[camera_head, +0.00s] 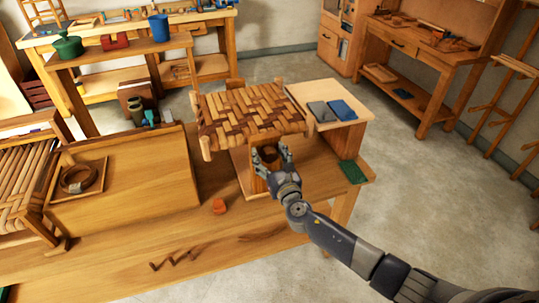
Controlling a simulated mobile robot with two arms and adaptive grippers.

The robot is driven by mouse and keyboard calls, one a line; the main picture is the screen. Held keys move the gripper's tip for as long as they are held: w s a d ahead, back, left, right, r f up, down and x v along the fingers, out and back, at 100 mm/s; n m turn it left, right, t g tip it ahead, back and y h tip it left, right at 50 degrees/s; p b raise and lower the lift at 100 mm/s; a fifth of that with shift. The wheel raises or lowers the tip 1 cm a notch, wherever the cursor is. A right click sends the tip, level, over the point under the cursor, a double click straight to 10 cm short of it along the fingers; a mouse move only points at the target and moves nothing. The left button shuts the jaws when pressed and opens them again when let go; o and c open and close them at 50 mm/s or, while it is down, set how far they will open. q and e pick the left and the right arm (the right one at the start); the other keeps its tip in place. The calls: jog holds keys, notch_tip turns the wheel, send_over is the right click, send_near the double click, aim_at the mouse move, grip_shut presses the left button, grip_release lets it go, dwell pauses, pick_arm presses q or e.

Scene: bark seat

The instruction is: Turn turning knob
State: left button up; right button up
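My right gripper (271,160) reaches in from the lower right to the front of a wooden stand on the workbench. Its fingers are spread apart. A dark brown round part (268,152), which looks like the turning knob, shows between the fingertips. I cannot tell whether the fingers touch it. The woven bark seat (250,108), in light and dark strips, sits tilted just above and behind the gripper. My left gripper is not in view.
A tray with a coil (80,179) lies left.

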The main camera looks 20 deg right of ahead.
jog(key=s, duration=1.2)
jog(key=shift+d, duration=0.2)
dwell(0.6)
jog(key=s+d+f+m+g+h, duration=0.1)
jog(key=s+d+f+m+g, duration=0.15)
jog(key=f, duration=0.45)
jog(key=s+d+f+m+g, duration=0.1)
jog(key=f+m, duration=0.3)
jog(key=f, duration=0.3)
jog(key=s+d+f+m+g+h, duration=0.1)
jog(key=d+f+m+g, duration=0.15)
jog(key=f, duration=0.45)
jog(key=s+d+f+m+g, duration=0.2)
jog(key=s+f+m+g, duration=0.2)
jog(key=s+f+m, duration=0.65)
jog(key=s+a+f+m+g, duration=0.1)
jog(key=s+f+m, duration=0.4)
jog(key=s, duration=0.6)
jog(key=s+a+f+m+g+y+b, duration=0.1)
jog(key=s+a+f+m+g, duration=0.1)
jog(key=s+f, duration=0.7)
jog(key=s+a+f+m+g, duration=0.1)
jog(key=s+f+m+g, duration=0.3)
jog(key=s, duration=1)
notch_tip(320, 180, down, 4)
jog(key=m, duration=0.3)
jog(key=shift+a+r+m, duration=0.25)
jog(key=shift+a+m, duration=0.1)
jog(key=shift+a, duration=0.05)
